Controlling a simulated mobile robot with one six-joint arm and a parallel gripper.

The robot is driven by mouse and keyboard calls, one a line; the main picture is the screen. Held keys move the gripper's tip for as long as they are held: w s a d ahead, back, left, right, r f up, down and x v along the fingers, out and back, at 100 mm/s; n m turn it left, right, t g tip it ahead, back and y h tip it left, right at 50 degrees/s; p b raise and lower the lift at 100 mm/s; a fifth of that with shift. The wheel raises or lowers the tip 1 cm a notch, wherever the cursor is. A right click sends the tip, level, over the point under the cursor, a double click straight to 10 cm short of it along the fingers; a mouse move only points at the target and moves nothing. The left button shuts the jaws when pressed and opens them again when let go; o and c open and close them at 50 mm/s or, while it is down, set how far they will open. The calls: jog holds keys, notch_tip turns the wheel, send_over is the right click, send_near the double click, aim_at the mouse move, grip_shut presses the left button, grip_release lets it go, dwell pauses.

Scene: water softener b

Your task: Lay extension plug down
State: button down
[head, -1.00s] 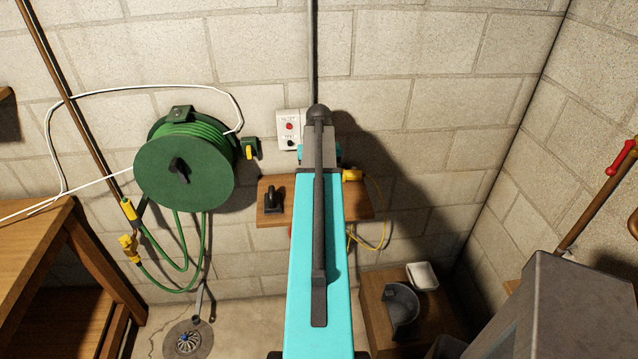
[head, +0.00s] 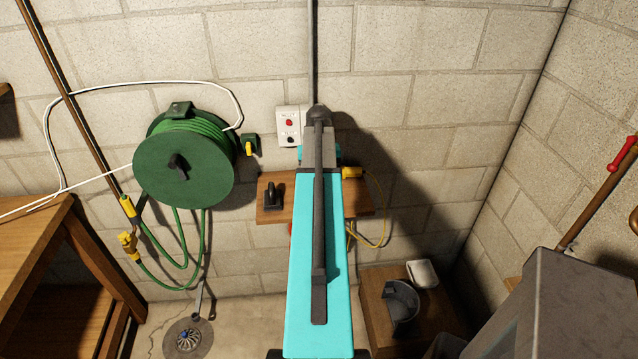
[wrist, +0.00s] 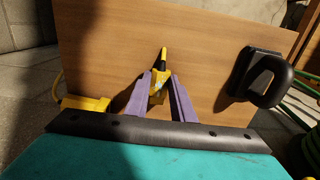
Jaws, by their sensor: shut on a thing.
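In the wrist view, my gripper (wrist: 162,80) has its two purple fingers shut on a small yellow plug (wrist: 158,85) with a dark band and a narrow yellow tip. The plug is over the wooden shelf board (wrist: 110,55); I cannot tell whether it touches the board. The board also shows in the head view (head: 266,214), where my turquoise arm hides the gripper and the held plug. A yellow connector block (wrist: 86,103) lies at the board's edge, beside my gripper. In the head view this block (head: 352,174) has a yellow cord.
A black handled object (wrist: 262,80) stands on the board, and also shows in the head view (head: 272,196). A wall outlet box (head: 289,127) with a red button is above the shelf. A green hose reel (head: 184,168) hangs at left. Bare board lies between the held plug and the black object.

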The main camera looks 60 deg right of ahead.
jog(key=shift+f, duration=0.2)
jog(key=c, duration=1.4)
grip_release()
jog(key=shift+c, duration=0.2)
jog(key=shift+r, duration=0.1)
notch_tip(320, 180, up, 14)
jog(key=p, duration=0.8)
jog(key=shift+f, duration=0.2)
jog(key=shift+s, duration=0.1)
